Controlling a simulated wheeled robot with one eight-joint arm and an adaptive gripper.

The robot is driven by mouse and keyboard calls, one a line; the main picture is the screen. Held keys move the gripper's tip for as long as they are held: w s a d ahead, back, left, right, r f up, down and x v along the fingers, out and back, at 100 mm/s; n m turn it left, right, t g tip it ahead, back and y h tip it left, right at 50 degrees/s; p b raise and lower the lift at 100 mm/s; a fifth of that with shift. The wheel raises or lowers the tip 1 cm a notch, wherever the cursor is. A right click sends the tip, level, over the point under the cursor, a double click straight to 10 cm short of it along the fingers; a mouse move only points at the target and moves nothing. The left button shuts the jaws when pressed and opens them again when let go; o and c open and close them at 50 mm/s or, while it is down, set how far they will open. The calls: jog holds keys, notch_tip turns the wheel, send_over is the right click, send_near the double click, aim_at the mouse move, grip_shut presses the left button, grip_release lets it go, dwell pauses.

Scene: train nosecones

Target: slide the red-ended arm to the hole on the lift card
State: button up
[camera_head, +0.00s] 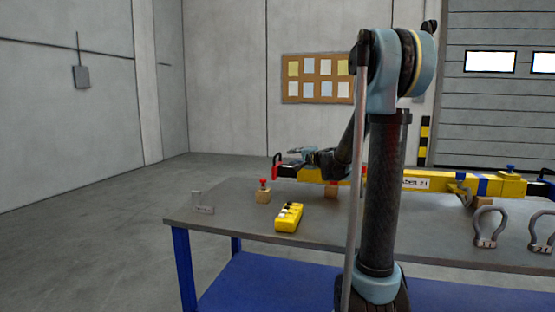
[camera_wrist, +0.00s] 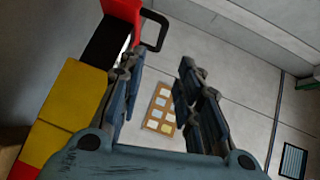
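A yellow beam (camera_head: 480,186) lies along the back of the bench, partly hidden behind my arm. Its left end has a black section and a red end piece (camera_head: 276,166). The wrist view shows the yellow beam (camera_wrist: 75,96), the black section (camera_wrist: 106,42), the red end (camera_wrist: 122,10) and a black loop handle (camera_wrist: 156,31) at upper left. My gripper (camera_head: 297,152) is by this left end; in the wrist view its fingers (camera_wrist: 160,68) are apart with nothing between them. The left finger is close to the black section; contact is unclear. I cannot make out a lift card or hole.
A yellow control box (camera_head: 288,218) and a red button on a wooden block (camera_head: 263,194) stand on the bench (camera_head: 240,222). A pinboard with sheets (camera_head: 318,78) hangs behind.

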aim_at(278, 155)
jog(key=x, duration=1.7)
jog(key=shift+w+a+f, duration=0.1)
jog(key=shift+f, duration=0.05)
grip_shut()
